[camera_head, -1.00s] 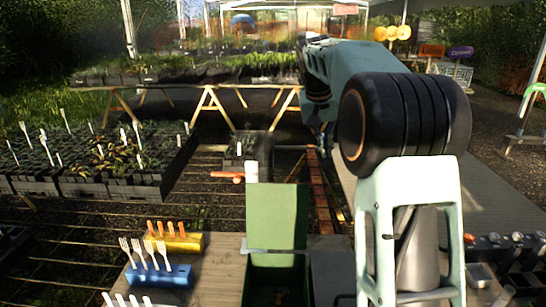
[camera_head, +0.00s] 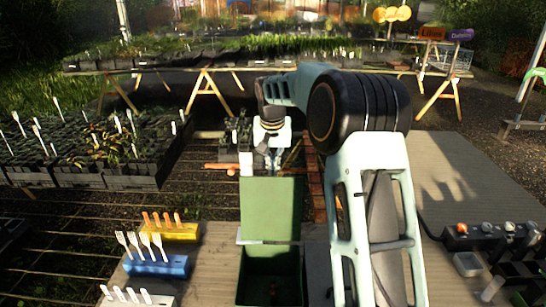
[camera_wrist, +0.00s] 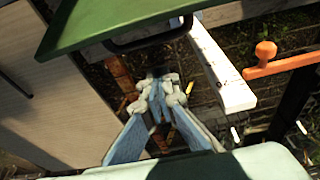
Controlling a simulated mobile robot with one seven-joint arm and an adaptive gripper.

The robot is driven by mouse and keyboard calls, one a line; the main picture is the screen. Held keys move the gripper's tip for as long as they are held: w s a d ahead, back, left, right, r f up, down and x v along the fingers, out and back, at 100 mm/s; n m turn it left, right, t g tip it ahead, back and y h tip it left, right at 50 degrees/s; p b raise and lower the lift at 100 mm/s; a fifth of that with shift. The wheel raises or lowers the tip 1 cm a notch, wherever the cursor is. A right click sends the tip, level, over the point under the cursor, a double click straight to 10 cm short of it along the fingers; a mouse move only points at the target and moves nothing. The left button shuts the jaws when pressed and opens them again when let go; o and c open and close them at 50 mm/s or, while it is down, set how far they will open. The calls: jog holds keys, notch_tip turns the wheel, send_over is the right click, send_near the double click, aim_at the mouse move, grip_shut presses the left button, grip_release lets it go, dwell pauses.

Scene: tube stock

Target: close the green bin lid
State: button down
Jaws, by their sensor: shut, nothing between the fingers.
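The green bin lid (camera_head: 271,204) stands upright, open, at the back of the green bin (camera_head: 268,276). The bin's open inside is dark, with something small in it that I cannot make out. My gripper (camera_head: 273,158) is behind and just above the lid's top edge, pointing down. In the wrist view the lid (camera_wrist: 125,18) crosses the top, with a dark handle (camera_wrist: 150,38) below its edge. My gripper (camera_wrist: 160,85) is shut and empty there, apart from the lid in the picture.
A white post (camera_head: 246,164) and an orange-handled part (camera_head: 220,166) stand left of my gripper. Left of the bin, a yellow block (camera_head: 172,232) and a blue block (camera_head: 157,264) hold forks and pegs. Plant trays (camera_head: 95,155) fill the left; the bench at right (camera_head: 470,185) has bare space.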

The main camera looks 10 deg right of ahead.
jog(key=s, duration=0.3)
jog(key=shift+a+r, duration=0.25)
jog(key=shift+a, duration=0.05)
dwell(0.3)
